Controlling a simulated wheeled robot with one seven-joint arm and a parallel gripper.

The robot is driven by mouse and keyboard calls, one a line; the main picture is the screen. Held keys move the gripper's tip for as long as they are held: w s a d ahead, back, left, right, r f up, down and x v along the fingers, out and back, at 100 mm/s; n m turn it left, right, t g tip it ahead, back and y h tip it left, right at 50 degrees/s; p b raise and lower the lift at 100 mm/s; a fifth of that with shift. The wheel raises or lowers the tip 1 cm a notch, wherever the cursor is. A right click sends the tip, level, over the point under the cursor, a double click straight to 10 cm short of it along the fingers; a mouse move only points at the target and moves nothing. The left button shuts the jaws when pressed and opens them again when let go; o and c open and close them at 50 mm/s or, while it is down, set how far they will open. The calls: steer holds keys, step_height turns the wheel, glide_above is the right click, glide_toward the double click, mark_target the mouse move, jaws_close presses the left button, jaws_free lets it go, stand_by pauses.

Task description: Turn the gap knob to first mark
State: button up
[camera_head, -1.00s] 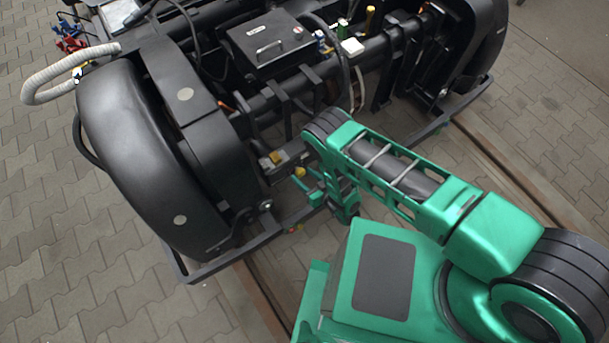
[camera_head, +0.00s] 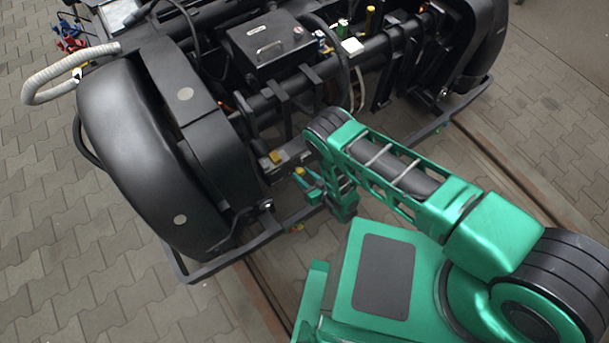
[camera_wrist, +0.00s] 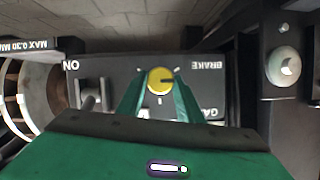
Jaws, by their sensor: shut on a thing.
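In the wrist view the yellow gap knob (camera_wrist: 160,81) sits on a dark panel (camera_wrist: 205,95). A dark pointer line on its face points to the right in the picture. Short white marks show on the panel around it, at upper left, upper right and below. My gripper (camera_wrist: 159,86) has its two green fingers on either side of the knob, shut on it. The label below it is upside down and partly hidden by the fingers. In the head view my gripper (camera_head: 306,181) reaches the near side of the bogie; the knob is too small to make out clearly there.
An upside-down ON label and a grey lever (camera_wrist: 91,92) stand left of the knob; an upside-down BRAKE label is at right. A round silver fitting (camera_wrist: 283,66) is farther right. The black bogie frame (camera_head: 235,252) and a lidded box (camera_head: 268,45) surround the work area.

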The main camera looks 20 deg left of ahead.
steer(key=shift+f+n, duration=0.1)
steer(key=shift+n, duration=0.2)
stand_by(0.4)
steer(key=shift+s+a+n+t+h, duration=0.1)
steer(key=shift+n+t+h, duration=0.4)
steer(key=shift+n, duration=0.25)
steer(key=shift+s+a+n+t+h, duration=0.1)
steer(key=shift+n+t+h, duration=0.35)
steer(key=shift+n, duration=0.3)
steer(key=o, duration=1)
steer(key=shift+o, duration=0.2)
steer(key=shift+d, duration=0.1)
